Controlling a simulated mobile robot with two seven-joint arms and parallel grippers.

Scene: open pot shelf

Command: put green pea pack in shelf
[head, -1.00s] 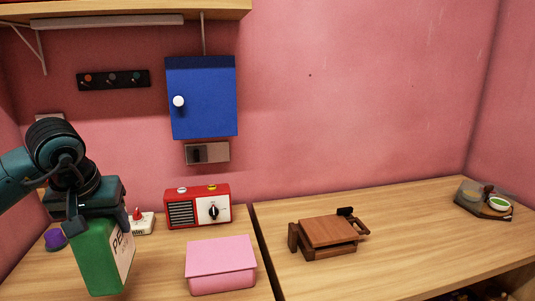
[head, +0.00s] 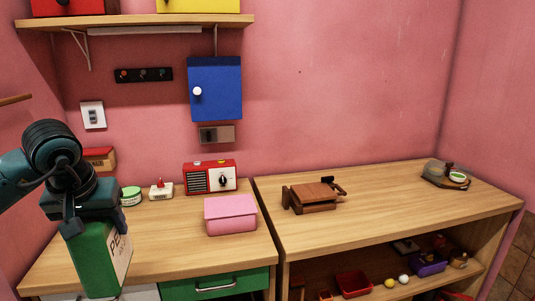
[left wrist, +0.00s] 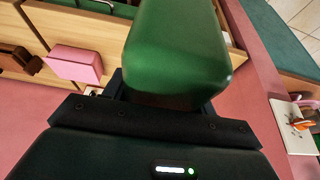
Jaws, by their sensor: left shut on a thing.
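The green pea pack (head: 92,262) is a green box with a white label on one side. My left gripper (head: 85,222) is shut on its upper end and holds it upright at the lower left of the head view. The pack also fills the top middle of the left wrist view (left wrist: 178,50). An open shelf (head: 375,262) shows under the right-hand counter. A wall shelf (head: 140,20) is at the top left, with a red and a yellow box on it. My right gripper is not in view.
A pink box (head: 231,216), a red radio (head: 209,177) and a small white device (head: 161,190) stand on the left counter. A wooden object (head: 313,197) lies on the right counter, with bare wood around it. The lower shelf holds a red tray (head: 354,284) and several small items.

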